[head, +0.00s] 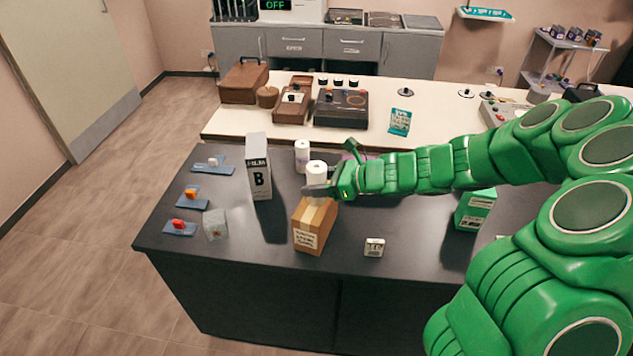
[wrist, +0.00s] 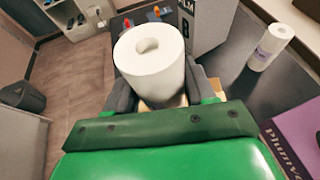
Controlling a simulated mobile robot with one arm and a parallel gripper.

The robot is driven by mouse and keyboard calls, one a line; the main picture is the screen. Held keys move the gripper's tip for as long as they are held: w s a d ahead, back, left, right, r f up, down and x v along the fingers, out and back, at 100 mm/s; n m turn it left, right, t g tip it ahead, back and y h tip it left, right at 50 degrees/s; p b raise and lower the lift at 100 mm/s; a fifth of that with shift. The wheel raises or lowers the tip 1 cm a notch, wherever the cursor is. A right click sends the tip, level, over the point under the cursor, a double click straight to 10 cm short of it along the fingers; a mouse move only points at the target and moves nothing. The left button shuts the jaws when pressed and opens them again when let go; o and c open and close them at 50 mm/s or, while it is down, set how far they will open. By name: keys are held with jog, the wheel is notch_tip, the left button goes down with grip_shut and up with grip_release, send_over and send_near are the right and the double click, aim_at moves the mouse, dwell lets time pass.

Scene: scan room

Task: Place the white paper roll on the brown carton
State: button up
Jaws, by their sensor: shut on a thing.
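The white paper roll (head: 316,171) is upright in my gripper (head: 322,190), just over the top of the brown carton. It also fills the middle of the wrist view (wrist: 152,65), with a dark finger on each side of it. My gripper is shut on the roll. The brown carton (head: 313,228) stands on the dark table with a white label on its front. In the wrist view only a small part of the carton shows below the roll. I cannot tell whether the roll's underside touches the carton.
A tall white and grey box marked B (head: 258,168) stands left of the carton. A second white roll (head: 302,154) stands behind, and shows in the wrist view (wrist: 270,47). A small white box (head: 374,247) and a green box (head: 474,210) are to the right. The dark table (head: 270,262) is clear in front.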

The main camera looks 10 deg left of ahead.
jog(key=shift+f, duration=0.15)
jog(key=o, duration=1.2)
